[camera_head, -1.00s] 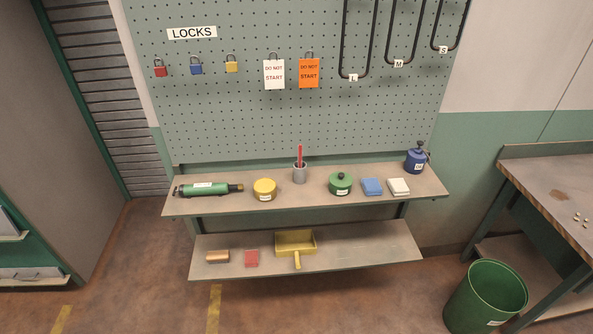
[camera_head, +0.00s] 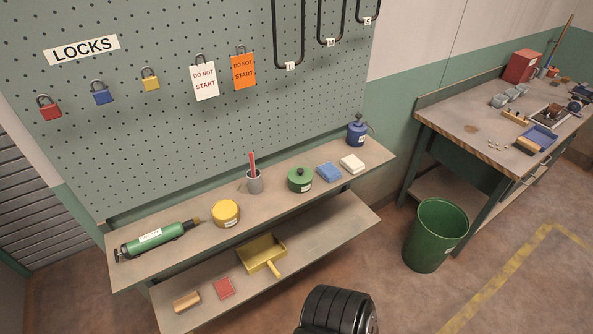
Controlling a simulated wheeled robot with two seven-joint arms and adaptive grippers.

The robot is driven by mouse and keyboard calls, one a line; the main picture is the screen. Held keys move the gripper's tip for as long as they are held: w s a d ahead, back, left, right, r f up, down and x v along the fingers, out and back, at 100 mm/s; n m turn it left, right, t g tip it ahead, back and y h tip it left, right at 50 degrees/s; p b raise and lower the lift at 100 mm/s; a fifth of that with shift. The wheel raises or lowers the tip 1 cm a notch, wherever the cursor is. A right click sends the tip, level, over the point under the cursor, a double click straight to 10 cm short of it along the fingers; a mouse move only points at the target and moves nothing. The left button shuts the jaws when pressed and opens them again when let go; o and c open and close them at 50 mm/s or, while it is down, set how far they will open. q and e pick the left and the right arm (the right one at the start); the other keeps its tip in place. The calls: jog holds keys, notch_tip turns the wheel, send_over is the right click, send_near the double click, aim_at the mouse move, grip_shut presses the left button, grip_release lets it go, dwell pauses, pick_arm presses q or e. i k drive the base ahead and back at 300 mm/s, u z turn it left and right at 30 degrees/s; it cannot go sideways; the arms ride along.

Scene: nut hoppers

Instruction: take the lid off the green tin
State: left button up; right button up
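The green tin (camera_head: 300,180) stands upright on the upper shelf (camera_head: 283,204), right of the middle. Its green lid (camera_head: 299,174) is on it, with a dark round knob on top and a pale label on the tin's front. A yellow tin (camera_head: 226,213) stands further left on the same shelf. Neither gripper shows in the head view. A black ribbed part of my own body shows at the bottom edge, with no fingers visible.
A grey cup with a red stick (camera_head: 254,182) stands close left of the green tin. Blue (camera_head: 328,172) and white (camera_head: 352,164) blocks and a blue can (camera_head: 357,134) are to its right. A green bin (camera_head: 435,236) stands on the floor before the workbench (camera_head: 470,135).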

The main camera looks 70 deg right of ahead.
aim_at(298, 175)
jog(key=z, duration=0.55)
jog(key=i, duration=0.65)
jog(key=z, duration=0.75)
